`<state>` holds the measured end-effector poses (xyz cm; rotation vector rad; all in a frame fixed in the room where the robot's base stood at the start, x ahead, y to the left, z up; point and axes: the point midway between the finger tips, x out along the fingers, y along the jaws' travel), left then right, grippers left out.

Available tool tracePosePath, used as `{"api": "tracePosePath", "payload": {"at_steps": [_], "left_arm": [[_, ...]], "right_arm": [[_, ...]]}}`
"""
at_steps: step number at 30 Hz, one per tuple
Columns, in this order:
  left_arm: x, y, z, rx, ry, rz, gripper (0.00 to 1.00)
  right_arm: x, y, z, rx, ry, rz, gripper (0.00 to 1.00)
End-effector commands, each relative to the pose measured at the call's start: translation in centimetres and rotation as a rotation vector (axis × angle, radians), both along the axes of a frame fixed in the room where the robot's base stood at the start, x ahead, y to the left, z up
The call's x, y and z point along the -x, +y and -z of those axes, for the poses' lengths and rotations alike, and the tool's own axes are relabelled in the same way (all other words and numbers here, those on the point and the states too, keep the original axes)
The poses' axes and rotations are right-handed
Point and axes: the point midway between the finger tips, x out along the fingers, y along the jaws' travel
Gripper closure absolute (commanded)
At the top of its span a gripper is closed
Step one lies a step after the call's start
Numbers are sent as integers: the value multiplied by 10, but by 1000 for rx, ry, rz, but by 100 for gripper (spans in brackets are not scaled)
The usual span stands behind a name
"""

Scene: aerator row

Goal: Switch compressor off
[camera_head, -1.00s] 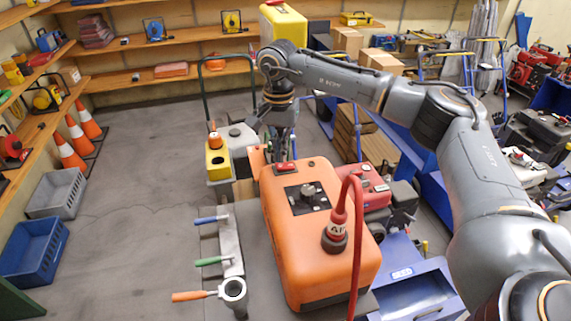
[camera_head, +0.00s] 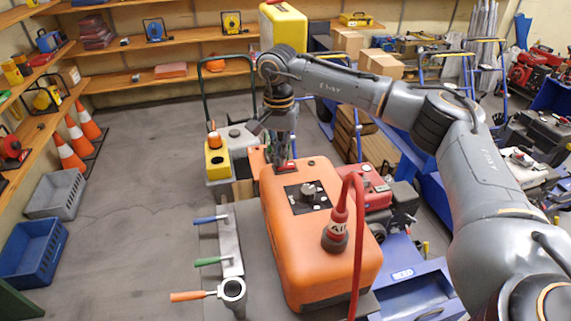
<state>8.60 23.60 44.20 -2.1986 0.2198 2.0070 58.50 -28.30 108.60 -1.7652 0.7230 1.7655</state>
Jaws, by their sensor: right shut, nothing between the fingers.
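The orange compressor (camera_head: 290,255) stands on a grey surface in the middle of the view. Its top carries a black panel with a round knob (camera_head: 308,190) and a red hose (camera_head: 358,220) on a dark fitting. A small red rocker switch (camera_head: 292,166) sits at the far end of the top, mostly hidden behind my gripper. My right gripper (camera_head: 283,163) points down over this switch, shut and empty. Its fingertips are at the switch; I cannot tell for certain whether they touch it. My left gripper is not in view.
Tools with blue, green and orange (camera_head: 190,296) handles lie left of the compressor. A yellow unit (camera_head: 217,160) stands behind it, a red machine (camera_head: 372,185) to its right. Crates (camera_head: 32,250) and traffic cones (camera_head: 72,155) line the left; the floor between is clear.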

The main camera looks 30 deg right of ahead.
Motion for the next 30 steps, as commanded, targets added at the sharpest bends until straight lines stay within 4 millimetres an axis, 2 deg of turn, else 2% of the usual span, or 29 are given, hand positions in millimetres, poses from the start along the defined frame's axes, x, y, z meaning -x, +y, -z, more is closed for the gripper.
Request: {"api": "tracePosePath", "payload": {"at_steps": [17, 30], "left_arm": [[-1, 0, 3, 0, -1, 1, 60], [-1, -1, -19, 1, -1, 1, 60]], "right_arm": [[0, 0, 6, 0, 0, 0, 100], [0, 0, -27, 0, 0, 0, 100]]}}
